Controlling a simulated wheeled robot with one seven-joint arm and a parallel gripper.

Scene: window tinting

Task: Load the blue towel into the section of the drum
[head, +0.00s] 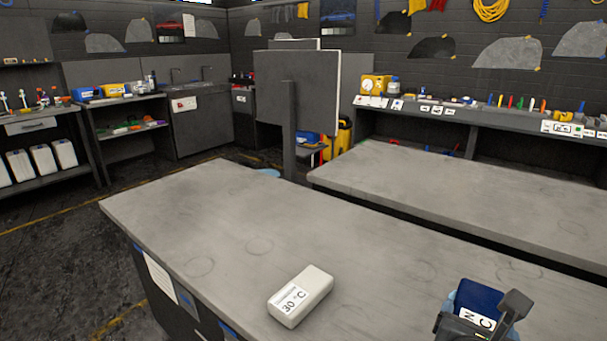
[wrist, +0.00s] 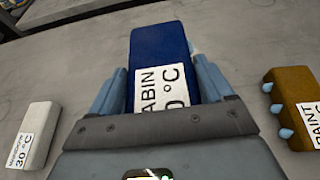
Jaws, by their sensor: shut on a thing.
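The blue towel (wrist: 160,50) is a folded dark blue block with a white label reading "CABIN" and a partly covered temperature in °C. My gripper (wrist: 163,80) is shut on it, with light blue fingers along its left and right sides. In the head view, the blue towel (head: 478,297) and my gripper (head: 484,312) are at the bottom right, over the near grey table. Whether the towel touches the table is unclear. I cannot make out a drum in either view.
A white block (head: 300,295) labelled "30 °C" lies on the near table (head: 200,215), left of my gripper. In the wrist view, a brown block (wrist: 293,105) labelled "PAINT" lies to the right. A second table (head: 440,185) stands behind. The near table's left part is clear.

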